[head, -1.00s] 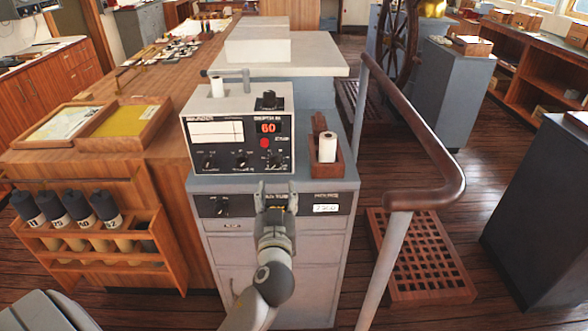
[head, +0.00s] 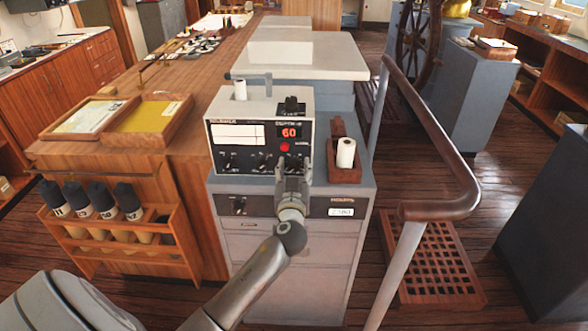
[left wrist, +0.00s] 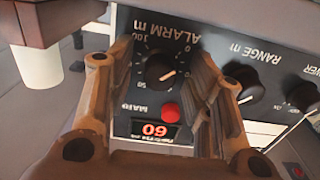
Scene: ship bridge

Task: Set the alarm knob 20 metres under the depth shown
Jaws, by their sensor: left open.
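The depth sounder (head: 240,108) is a pale box with a black front, and its red depth display (head: 289,132) reads 60. In the left wrist view the panel appears upside down. There the alarm knob (left wrist: 160,70) is black and round, under the label ALARM m, with a white pointer mark toward the lower right. My left gripper (head: 293,168) is open in front of the panel. Its fingers (left wrist: 165,85) stand on either side of the knob, and I cannot tell if they touch it. Parts of the dial numbers are hidden or too small to read. My right gripper is not in view.
The red button (left wrist: 170,112) and the range knob (left wrist: 243,82) are close to the fingers. A wooden holder with a white roll (head: 346,152) stands right of the sounder. A curved handrail (head: 440,135) rises at the right, and a rack of dark-capped cylinders (head: 105,215) is at the left.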

